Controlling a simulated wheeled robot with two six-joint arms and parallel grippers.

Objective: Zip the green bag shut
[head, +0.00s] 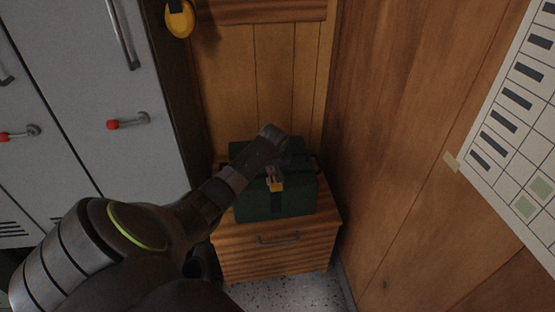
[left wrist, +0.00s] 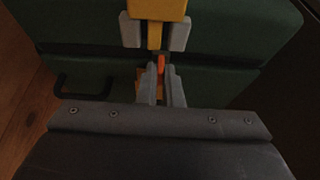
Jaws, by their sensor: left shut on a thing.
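The green bag (head: 292,201) stands on a small wooden cabinet, with a dark strap down its front. It also fills much of the left wrist view (left wrist: 85,22), where a dark band crosses it. A bit of orange shows between the fingers. My arm hides part of the bag's top, and I cannot tell how far the zip is closed. My right gripper is not in view.
The wooden cabinet (head: 270,262) has a drawer with a bar handle. Grey lockers (head: 85,75) with red-tipped handles stand at the left, close to my arm. A wood-panelled wall (head: 400,120) with a paper chart (head: 515,120) is at the right.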

